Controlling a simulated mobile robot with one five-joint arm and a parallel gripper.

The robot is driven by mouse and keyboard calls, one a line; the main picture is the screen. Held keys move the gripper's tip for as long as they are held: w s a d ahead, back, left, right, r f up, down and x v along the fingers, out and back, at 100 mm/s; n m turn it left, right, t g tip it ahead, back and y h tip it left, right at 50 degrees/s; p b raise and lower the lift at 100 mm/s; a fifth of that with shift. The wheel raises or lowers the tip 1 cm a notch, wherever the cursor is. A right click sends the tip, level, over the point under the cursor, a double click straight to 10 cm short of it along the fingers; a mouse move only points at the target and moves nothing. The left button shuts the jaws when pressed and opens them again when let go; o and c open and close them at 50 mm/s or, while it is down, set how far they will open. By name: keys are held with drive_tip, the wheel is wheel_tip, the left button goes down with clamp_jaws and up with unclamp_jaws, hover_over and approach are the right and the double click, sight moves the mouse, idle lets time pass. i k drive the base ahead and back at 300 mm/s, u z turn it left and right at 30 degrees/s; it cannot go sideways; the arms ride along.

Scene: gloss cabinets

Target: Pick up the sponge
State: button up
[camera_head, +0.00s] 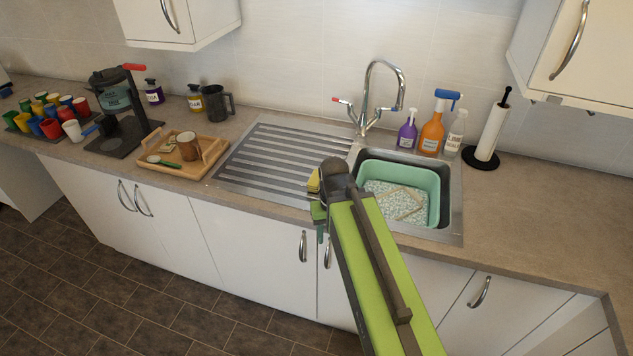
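A small yellow sponge (314,181) shows just left of the end of my arm, over the right part of the steel draining board (265,160). My gripper (319,208) is at the counter's front edge, right by the sponge. The wrist hides part of the sponge and most of the fingers. I cannot tell whether the fingers touch the sponge, or whether it rests on the board.
A green basin (434,190) sits in the sink to the right, below the tap (367,95). Bottles, among them an orange spray bottle (432,135), and a paper towel holder (491,130) stand behind. A wooden tray (212,152) with a mug is left. The right counter is clear.

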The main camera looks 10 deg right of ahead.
sight(314, 183)
drive_tip(key=z, duration=0.15)
drive_tip(key=k, duration=0.6)
drive_tip(key=u, duration=1.7)
drive_tip(key=i, duration=0.75)
drive_tip(key=z, duration=0.85)
drive_tip(key=i, duration=1.05)
drive_tip(key=u, duration=0.15)
